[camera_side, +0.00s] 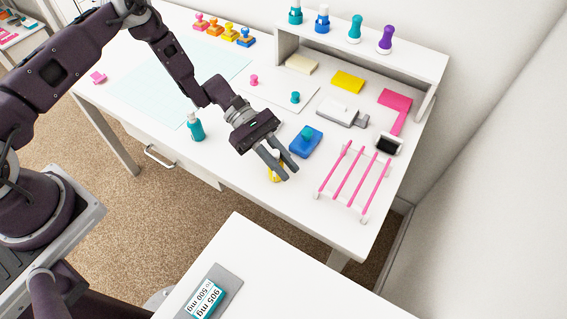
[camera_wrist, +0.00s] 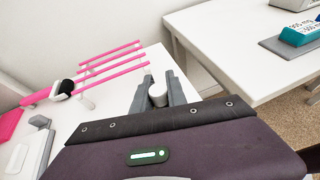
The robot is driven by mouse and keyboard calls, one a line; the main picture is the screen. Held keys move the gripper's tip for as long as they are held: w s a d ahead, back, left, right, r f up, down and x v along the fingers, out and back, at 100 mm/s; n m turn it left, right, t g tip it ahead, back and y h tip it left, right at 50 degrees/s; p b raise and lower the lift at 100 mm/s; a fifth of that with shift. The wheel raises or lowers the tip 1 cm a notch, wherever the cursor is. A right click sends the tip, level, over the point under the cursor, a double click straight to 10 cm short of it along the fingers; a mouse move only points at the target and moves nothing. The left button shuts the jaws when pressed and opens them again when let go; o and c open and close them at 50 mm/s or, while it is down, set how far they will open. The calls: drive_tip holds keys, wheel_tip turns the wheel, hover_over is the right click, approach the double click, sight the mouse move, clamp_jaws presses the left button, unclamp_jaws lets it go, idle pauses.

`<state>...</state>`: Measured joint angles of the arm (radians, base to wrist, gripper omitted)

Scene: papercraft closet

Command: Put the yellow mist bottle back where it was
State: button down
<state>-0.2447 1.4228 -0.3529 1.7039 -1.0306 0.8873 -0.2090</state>
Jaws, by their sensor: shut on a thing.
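The yellow mist bottle (camera_side: 273,177) is partly hidden behind my fingers in the side view, near the front edge of the white desk (camera_side: 240,172). Only a bit of its yellow body shows. My gripper (camera_side: 288,174) points down and is shut on it. In the wrist view, a pale round top (camera_wrist: 157,94) sits between the two fingers of my gripper (camera_wrist: 159,78); this looks like the bottle's top. I cannot tell whether the bottle's base touches the desk.
A teal bottle (camera_side: 196,127) stands to the left. A rack with pink rods (camera_side: 352,178) is to the right. A second table with a scale (camera_side: 214,291) stands in front, across a gap.

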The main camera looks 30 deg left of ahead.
drive_tip(key=shift+f, duration=0.1)
drive_tip(key=c, duration=1.3)
unclamp_jaws()
